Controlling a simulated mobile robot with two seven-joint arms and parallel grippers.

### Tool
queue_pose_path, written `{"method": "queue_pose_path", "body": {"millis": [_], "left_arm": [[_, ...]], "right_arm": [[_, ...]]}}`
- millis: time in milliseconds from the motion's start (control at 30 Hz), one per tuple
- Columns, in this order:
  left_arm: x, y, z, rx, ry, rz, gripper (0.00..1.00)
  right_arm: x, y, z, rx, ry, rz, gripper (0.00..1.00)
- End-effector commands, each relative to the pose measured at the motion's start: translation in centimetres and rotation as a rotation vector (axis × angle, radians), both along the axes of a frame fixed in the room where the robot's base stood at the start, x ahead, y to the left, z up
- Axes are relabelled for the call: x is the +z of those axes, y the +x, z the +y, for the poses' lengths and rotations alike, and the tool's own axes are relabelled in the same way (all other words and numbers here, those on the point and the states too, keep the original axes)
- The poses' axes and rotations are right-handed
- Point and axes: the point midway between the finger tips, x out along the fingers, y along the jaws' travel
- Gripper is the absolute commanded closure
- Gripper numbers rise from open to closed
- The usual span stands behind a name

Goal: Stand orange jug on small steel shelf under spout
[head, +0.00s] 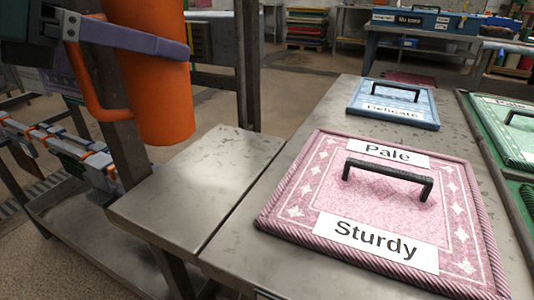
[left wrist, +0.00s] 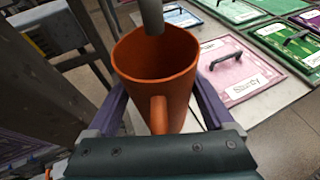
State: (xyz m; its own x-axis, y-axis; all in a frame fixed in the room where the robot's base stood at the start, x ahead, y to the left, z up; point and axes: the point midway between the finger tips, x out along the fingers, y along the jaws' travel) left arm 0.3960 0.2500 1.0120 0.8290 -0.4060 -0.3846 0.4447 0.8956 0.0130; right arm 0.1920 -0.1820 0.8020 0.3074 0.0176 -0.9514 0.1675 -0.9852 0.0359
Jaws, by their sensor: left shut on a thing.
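The orange jug (head: 160,90) is upright at the upper left of the head view, its top cut off by the frame. My left gripper (head: 150,43) is shut on it, with a purple finger across its side. In the left wrist view the jug (left wrist: 181,105) shows its open mouth and handle between both fingers. A grey pipe end, likely the spout (left wrist: 152,14), overlaps the mouth's far rim. The small steel shelf (head: 195,185) is bare; the jug's base appears just past its far left edge. I cannot tell the height gap. My right gripper is not in view.
A pink rug sample (head: 395,205) marked Pale and Sturdy lies on the steel table right of the shelf, with a blue one (head: 395,112) behind. Green samples (head: 510,135) lie farther right. A dark steel post (head: 247,65) stands behind the shelf.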

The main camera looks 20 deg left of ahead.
Motion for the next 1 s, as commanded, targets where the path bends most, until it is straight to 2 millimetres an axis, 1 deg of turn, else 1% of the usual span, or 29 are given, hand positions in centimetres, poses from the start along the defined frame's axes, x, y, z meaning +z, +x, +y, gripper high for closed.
{"method": "queue_pose_path", "body": {"millis": [67, 233, 367, 600, 700, 1000], "left_arm": [[-0.5, 0.2, 0.0, -0.005, -0.001, 0.002, 0.72], [-3.5, 0.2, -0.1, -0.007, -0.004, 0.006, 0.72], [-4.8, 0.2, -0.1, -0.007, -0.002, 0.003, 0.72], [-8.9, 0.2, -0.1, -0.007, -0.002, 0.005, 0.72], [-9.6, 0.2, -0.1, -0.007, -0.002, 0.002, 0.72], [-9.7, 0.2, -0.1, -0.007, 0.000, 0.001, 0.72]], "right_arm": [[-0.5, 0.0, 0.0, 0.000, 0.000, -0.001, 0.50], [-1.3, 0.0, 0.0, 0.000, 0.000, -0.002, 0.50], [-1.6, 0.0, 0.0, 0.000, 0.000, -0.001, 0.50], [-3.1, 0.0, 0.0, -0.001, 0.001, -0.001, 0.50], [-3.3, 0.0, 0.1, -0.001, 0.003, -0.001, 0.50], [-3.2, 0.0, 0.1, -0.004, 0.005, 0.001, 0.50]]}}
